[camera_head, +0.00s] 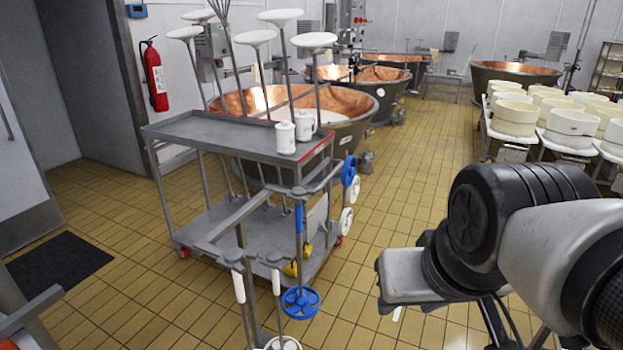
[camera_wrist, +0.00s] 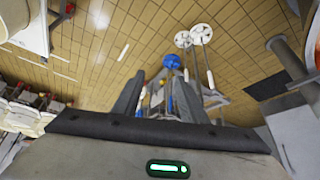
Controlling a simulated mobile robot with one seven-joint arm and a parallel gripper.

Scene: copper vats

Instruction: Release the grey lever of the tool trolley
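The tool trolley (camera_head: 205,128) stands left of centre in the head view, a grey metal frame with an upper tray, a lower shelf and small red wheel parts. Long-handled tools with white discs rise from it, and blue and white ones hang at its near end. Several grey bars show there; I cannot tell which part is the grey lever. In the wrist view my gripper (camera_wrist: 158,92) is open, its two dark fingers apart with nothing held between them. The trolley's end shows beyond the fingers, some distance away. In the head view my arm is at the right, apart from the trolley.
Two white jugs (camera_head: 296,128) stand on the upper tray. Copper vats (camera_head: 340,104) stand behind the trolley. A table with white cheese moulds (camera_head: 514,118) is at the right. A dark mat (camera_head: 58,264) lies at the left. Tiled floor is clear between trolley and moulds.

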